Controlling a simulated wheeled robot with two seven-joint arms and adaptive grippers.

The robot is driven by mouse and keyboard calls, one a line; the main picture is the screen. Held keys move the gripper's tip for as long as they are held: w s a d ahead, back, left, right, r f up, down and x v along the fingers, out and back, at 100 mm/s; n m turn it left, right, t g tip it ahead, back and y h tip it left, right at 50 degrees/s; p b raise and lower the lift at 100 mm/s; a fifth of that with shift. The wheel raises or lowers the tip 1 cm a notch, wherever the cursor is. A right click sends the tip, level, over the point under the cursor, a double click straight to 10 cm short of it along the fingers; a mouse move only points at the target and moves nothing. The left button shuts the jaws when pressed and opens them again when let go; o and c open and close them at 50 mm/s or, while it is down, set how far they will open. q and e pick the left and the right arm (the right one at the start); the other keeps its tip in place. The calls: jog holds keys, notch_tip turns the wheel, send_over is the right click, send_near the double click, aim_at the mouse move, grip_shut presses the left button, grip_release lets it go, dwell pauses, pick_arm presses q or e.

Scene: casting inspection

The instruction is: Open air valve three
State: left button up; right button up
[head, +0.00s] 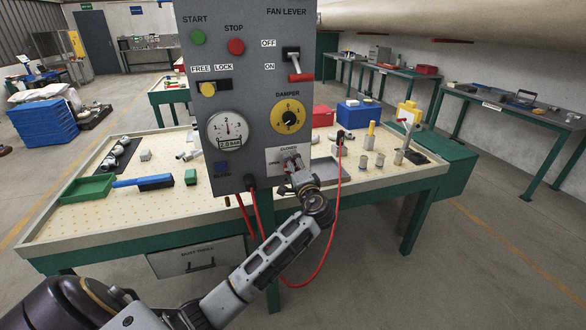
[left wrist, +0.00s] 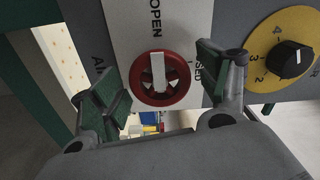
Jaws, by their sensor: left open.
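The valve is a red round handwheel (left wrist: 160,78) with a white bar across it, on a pale plate (left wrist: 127,22) in the left wrist view. The plate reads OPEN above the wheel in that view and a partly hidden CLOSED to its right. The white bar lies in line with OPEN. My left gripper (left wrist: 164,86) is open, one finger on each side of the wheel, with visible gaps. In the head view my left gripper (head: 294,168) covers the wheel at the panel's lower right. Lettering beginning "AI" is partly hidden. My right gripper is not in view.
The grey panel (head: 213,92) also carries a yellow damper dial (head: 290,116), a pressure gauge (head: 228,128), a fan lever (head: 294,65) and buttons. A red hose (head: 337,205) loops close to my left arm. Behind stands a workbench (head: 110,215) with trays and castings.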

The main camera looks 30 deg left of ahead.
pick_arm(q)
jog(key=v, duration=1.1)
jog(key=shift+s+d, duration=0.25)
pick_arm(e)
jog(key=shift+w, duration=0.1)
pick_arm(q)
jog(key=shift+f, duration=0.15)
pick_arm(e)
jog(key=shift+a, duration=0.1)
